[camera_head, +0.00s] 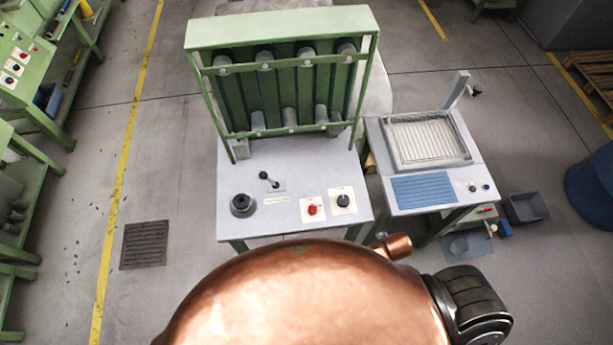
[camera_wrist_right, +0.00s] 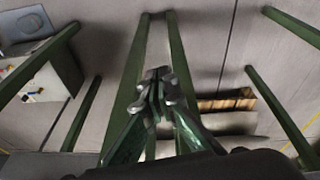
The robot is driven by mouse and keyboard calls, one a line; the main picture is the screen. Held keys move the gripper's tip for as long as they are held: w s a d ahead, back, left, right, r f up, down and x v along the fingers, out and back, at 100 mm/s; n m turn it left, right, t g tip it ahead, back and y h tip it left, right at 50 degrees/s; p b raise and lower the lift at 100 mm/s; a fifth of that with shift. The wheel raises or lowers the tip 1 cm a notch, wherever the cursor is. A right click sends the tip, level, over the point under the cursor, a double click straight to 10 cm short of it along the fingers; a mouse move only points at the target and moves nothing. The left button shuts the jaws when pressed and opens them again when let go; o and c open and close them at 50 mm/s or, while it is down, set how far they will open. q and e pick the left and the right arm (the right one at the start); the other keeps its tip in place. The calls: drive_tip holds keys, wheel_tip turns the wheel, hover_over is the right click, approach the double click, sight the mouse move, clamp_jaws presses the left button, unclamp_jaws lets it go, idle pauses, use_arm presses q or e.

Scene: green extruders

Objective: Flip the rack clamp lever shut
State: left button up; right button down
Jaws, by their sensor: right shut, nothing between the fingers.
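A short lever with a black knob (camera_head: 264,175) stands on a small plate on the grey table top (camera_head: 230,180) below the green rack (camera_head: 283,30). At the right station, a grey upright arm (camera_head: 456,90) with a dark end (camera_head: 476,91) rises behind a ribbed tray (camera_head: 428,140). I cannot tell which of these is the rack clamp lever. My right gripper (camera_wrist_right: 158,88) is shut and empty in the right wrist view, with green legs and floor behind it. Neither lever shows there. No gripper fingers show in the head view, and my left gripper is not in view.
A black round fitting (camera_head: 242,205), a red button (camera_head: 312,210) and a black knob (camera_head: 343,201) sit on the table top. A dark bin (camera_head: 526,207) stands right of the second station. Open floor lies to the left, with a floor grate (camera_head: 145,245).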

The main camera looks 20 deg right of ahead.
drive_tip(key=s+f, duration=0.3)
drive_tip(key=f, duration=1.1)
drive_tip(key=s+f+n+g, duration=0.1)
drive_tip(key=s+f+g, duration=0.1)
drive_tip(key=s+f, duration=1.6)
drive_tip(key=shift+s+a+f, duration=0.25)
drive_tip(key=shift+s+a, duration=0.15)
drive_tip(key=shift+s, duration=0.6)
